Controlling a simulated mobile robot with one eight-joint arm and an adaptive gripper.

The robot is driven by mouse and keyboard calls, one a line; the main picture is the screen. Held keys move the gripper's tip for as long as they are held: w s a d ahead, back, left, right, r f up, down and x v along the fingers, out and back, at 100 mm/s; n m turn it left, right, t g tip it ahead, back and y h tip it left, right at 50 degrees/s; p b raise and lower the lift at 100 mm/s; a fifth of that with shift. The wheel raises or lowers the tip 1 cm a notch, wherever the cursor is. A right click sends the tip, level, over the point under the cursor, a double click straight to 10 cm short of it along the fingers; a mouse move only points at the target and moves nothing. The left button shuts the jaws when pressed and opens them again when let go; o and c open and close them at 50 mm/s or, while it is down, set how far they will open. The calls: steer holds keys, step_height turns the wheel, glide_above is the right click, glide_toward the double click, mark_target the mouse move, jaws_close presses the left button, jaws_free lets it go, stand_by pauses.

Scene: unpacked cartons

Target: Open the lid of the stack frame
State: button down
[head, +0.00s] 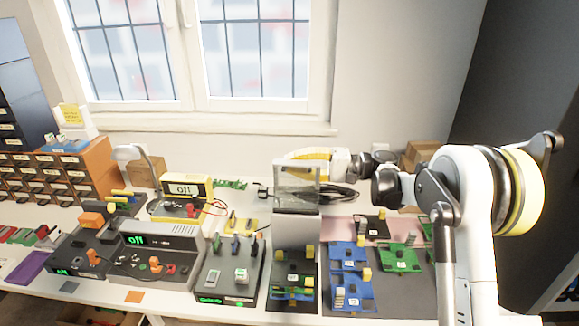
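The stack frame (309,268) is a grey upright-walled holder at the centre front of the bench, with green and blue boards and yellow blocks in it. A clear, grey-edged panel (297,188) stands up at its back and looks like its lid, raised above a pale plate. My arm reaches in from the right, and its white and yellow end link is behind the panel. My gripper is not clearly visible there. A small dark pronged piece (264,190) shows at the panel's left edge; I cannot tell whether it is a gripper finger or a plug.
Blue and green boards (350,262) lie on a dark mat right of the frame. A dark unit (228,272) with a switch stands close to its left. Black cable (340,195) loops behind. A yellow meter (183,189) and orange drawers (75,172) are farther left.

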steer(key=shift+w, duration=0.15)
steer(key=c, duration=1.5)
jaws_free()
steer(key=shift+c, duration=0.2)
steer(key=d, duration=1.2)
steer(key=shift+s, duration=0.25)
